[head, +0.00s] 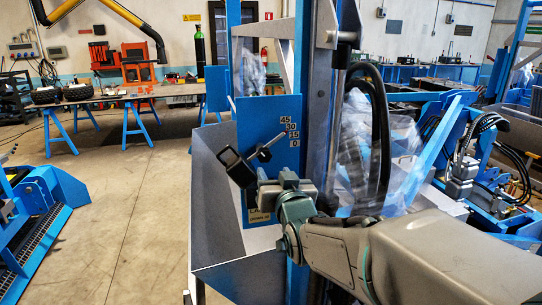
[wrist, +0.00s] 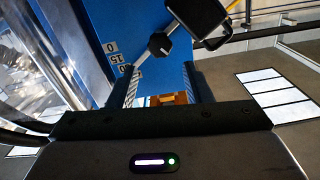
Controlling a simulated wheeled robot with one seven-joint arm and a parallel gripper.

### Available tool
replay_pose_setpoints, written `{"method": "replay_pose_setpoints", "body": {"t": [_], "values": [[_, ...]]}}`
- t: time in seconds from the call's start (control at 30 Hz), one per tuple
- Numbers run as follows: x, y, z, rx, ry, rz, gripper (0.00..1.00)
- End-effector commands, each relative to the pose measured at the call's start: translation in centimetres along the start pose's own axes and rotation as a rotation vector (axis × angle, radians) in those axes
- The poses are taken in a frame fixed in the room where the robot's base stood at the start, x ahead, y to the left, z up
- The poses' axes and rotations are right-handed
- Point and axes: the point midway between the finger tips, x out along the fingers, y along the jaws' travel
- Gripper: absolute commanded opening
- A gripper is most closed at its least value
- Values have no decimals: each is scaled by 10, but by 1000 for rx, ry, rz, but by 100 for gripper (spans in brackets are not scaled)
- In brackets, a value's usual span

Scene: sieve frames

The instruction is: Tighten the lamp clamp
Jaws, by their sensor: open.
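The lamp clamp shows as a black knob (head: 265,154) with a thin lever, on a blue panel (head: 262,118) with a scale marked 45, 30, 15 and 0. The lever slants up and right in the head view, close to the scale. A black box-shaped lamp head (head: 236,167) sits left of the knob, tilted. In the wrist view the knob (wrist: 160,44) and lamp (wrist: 200,17) are above my fingers. My gripper (head: 265,185) is open in front of the panel, below the knob. Its fingers (wrist: 160,88) show nothing held, with an orange-brown patch beyond them.
The panel rises from a grey metal tray (head: 222,240). A metal column with black hoses (head: 378,120) and clear plastic stands close on the right. Blue machinery (head: 40,205) is at far left. A workbench (head: 125,98) is behind, and the floor (head: 130,190) between is clear.

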Motion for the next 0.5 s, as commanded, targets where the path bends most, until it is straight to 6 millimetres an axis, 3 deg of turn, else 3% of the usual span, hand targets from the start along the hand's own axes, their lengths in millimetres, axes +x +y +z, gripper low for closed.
{"method": "replay_pose_setpoints", "body": {"t": [0.5], "values": [[67, 0, -1, 3, -2, 0, 45]]}}
